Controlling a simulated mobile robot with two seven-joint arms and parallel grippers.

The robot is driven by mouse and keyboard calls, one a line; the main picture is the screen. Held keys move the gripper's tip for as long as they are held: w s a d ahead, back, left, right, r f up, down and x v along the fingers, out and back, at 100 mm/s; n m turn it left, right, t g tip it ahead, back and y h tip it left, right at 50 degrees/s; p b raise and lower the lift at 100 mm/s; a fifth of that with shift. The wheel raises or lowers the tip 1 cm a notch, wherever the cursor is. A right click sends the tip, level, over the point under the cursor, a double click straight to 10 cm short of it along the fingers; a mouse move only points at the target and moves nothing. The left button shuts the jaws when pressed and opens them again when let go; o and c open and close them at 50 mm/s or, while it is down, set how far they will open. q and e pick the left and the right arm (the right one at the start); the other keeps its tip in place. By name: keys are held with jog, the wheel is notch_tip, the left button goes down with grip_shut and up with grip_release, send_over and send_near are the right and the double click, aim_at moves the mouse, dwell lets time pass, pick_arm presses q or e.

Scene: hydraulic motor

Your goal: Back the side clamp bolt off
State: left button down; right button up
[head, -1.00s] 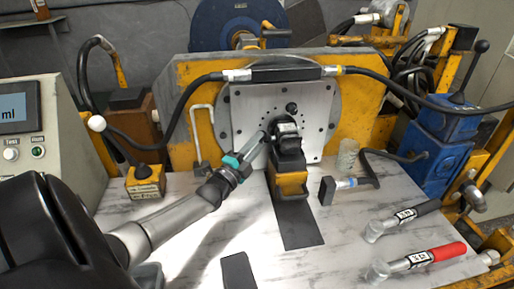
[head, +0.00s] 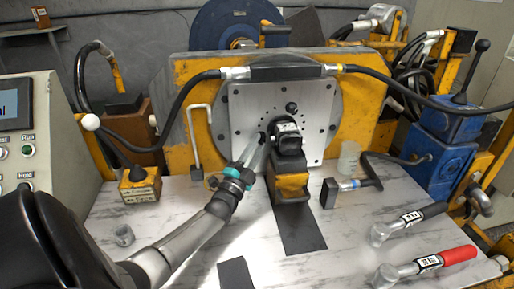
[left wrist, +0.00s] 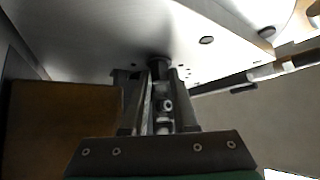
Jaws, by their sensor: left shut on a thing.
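The motor (head: 287,140), a dark round unit, sits against the grey face plate (head: 243,108) on a yellow-and-black support (head: 291,186). My left gripper (head: 260,140) reaches up from the lower left. Its fingertips are at the left side of the motor, close to the plate. It is shut on a small dark part, which I take to be the side clamp bolt; the fingers mostly hide it. In the left wrist view the closed fingers (left wrist: 155,100) point at a dark round part (left wrist: 159,62) below the pale plate. My right gripper is not in view.
A small grey cup-like part (head: 123,236) stands at the left. A black hose (head: 180,105) arches over the plate.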

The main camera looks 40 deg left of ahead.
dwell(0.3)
pick_arm(q)
jog(key=c, duration=0.7)
grip_release()
jog(key=shift+s+f, duration=0.1)
jog(key=shift+s, duration=0.05)
jog(key=shift+s+f+p, duration=0.1)
jog(key=shift+s+p, duration=0.15)
jog(key=shift+p, duration=0.1)
jog(key=shift+s+d, duration=0.15)
jog(key=shift+s, duration=0.2)
jog(key=shift+s+d+p, duration=0.4)
jog(key=shift+s+p, duration=0.3)
jog(key=shift+s, duration=1.15)
jog(key=shift+s+d+p, duration=0.35)
jog(key=shift+s+p, duration=0.35)
jog(key=shift+s, duration=1.2)
jog(key=shift+s+d+p, duration=0.4)
jog(key=shift+s+p, duration=0.3)
jog(key=shift+s, duration=1.15)
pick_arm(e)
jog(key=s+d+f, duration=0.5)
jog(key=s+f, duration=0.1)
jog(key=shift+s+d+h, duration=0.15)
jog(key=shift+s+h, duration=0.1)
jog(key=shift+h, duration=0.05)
